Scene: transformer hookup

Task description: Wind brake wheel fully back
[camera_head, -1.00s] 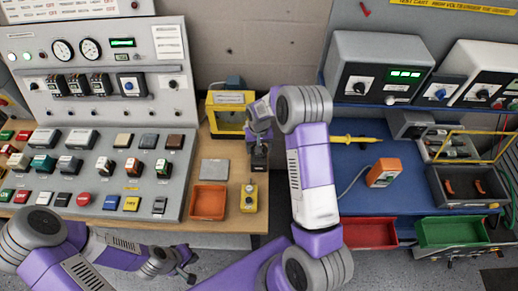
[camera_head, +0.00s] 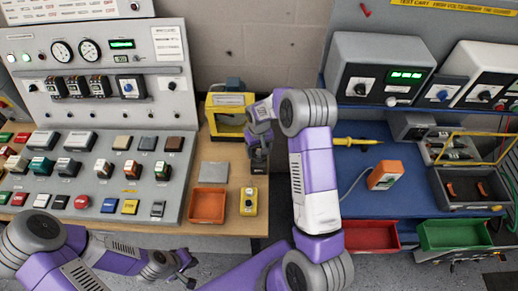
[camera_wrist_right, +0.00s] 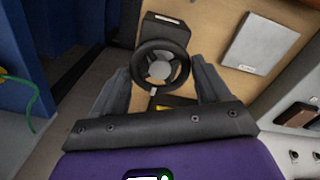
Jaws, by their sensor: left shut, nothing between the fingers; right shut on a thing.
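The brake wheel (camera_wrist_right: 161,69) is a black ring with a grey hub, seen in the right wrist view in front of a dark box-like mount (camera_wrist_right: 165,30). My right gripper (camera_head: 260,164) is over the wooden bench, and its two grey fingers (camera_wrist_right: 160,78) lie on opposite sides of the wheel, shut on it. In the head view the wheel is mostly hidden by this gripper. My left gripper (camera_head: 188,272) is shut and empty, low in front of the control desk. How far the wheel is turned cannot be told.
A yellow-framed unit (camera_head: 228,124) stands behind my right gripper. A grey plate (camera_head: 213,172), an orange tray (camera_head: 207,206) and a yellow pendant (camera_head: 249,202) lie nearby on the bench. The control desk (camera_head: 60,105) fills the left; a blue test cart (camera_head: 350,185) stands right.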

